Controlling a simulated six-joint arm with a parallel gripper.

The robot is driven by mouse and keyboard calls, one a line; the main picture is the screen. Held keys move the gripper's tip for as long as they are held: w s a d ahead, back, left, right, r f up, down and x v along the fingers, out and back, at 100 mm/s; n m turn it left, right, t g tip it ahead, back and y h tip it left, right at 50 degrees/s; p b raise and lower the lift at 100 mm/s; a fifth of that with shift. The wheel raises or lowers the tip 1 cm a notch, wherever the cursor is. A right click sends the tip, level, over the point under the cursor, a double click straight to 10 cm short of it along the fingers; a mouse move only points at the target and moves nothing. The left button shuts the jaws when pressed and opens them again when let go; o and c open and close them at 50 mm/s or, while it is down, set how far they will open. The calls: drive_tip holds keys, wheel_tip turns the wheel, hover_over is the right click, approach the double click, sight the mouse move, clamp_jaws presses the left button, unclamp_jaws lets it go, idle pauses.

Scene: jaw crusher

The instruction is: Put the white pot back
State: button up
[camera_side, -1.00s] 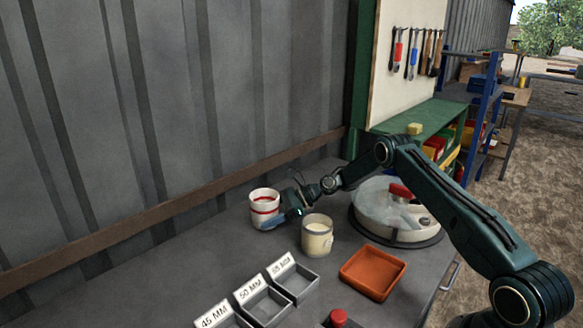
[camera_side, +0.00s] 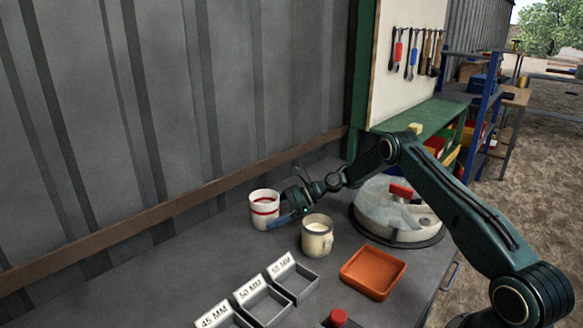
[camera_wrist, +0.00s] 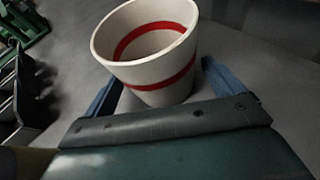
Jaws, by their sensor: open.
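The white pot (camera_side: 264,211) with a red band stands upright on the grey bench near the corrugated wall. It looks empty in the wrist view (camera_wrist: 148,48). My gripper (camera_side: 278,222) is low at the pot's near right side. In the wrist view my gripper (camera_wrist: 160,92) is open, with one blue finger to each side of the pot's lower part. I cannot tell whether either finger touches the pot. In the side view part of the pot's lower right is hidden by the gripper.
A cream mug (camera_side: 317,238) with pale contents stands close right of my gripper. A round pan (camera_side: 390,232) is behind it to the right. An orange tray (camera_side: 373,274) and labelled grey bins (camera_side: 296,284) are in front. The corrugated wall (camera_side: 180,110) bounds the bench behind.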

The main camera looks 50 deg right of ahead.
drive_tip(key=v, duration=1)
drive_tip(key=shift+s+d, duration=0.15)
drive_tip(key=shift+s, duration=0.05)
drive_tip(key=shift+w+a+r, duration=0.1)
drive_tip(key=shift+a+r, duration=0.2)
drive_tip(key=shift+r, duration=0.15)
drive_tip(key=s+a+r+n+g+h, duration=0.1)
drive_tip(key=s+a+r+n+h, duration=0.15)
drive_tip(key=a+r+n, duration=0.4)
drive_tip(key=s+a+r+n+g+h, duration=0.1)
drive_tip(key=s+a+r+n+h, duration=0.2)
drive_tip(key=r, duration=0.6)
drive_tip(key=s+a+r+n+h, duration=0.1)
drive_tip(key=s+a+r+n, duration=0.25)
drive_tip(key=s, duration=0.25)
drive_tip(key=s+a+r+n+h, duration=0.2)
drive_tip(key=s+a+r+n, duration=0.15)
drive_tip(key=s, duration=0.25)
drive_tip(key=s+f+n+h, duration=0.1)
drive_tip(key=s+n, duration=0.8)
drive_tip(key=s, duration=1.1)
drive_tip(key=shift+s+f+h, duration=0.35)
drive_tip(key=shift+s+h, duration=0.05)
drive_tip(key=shift+h, duration=0.35)
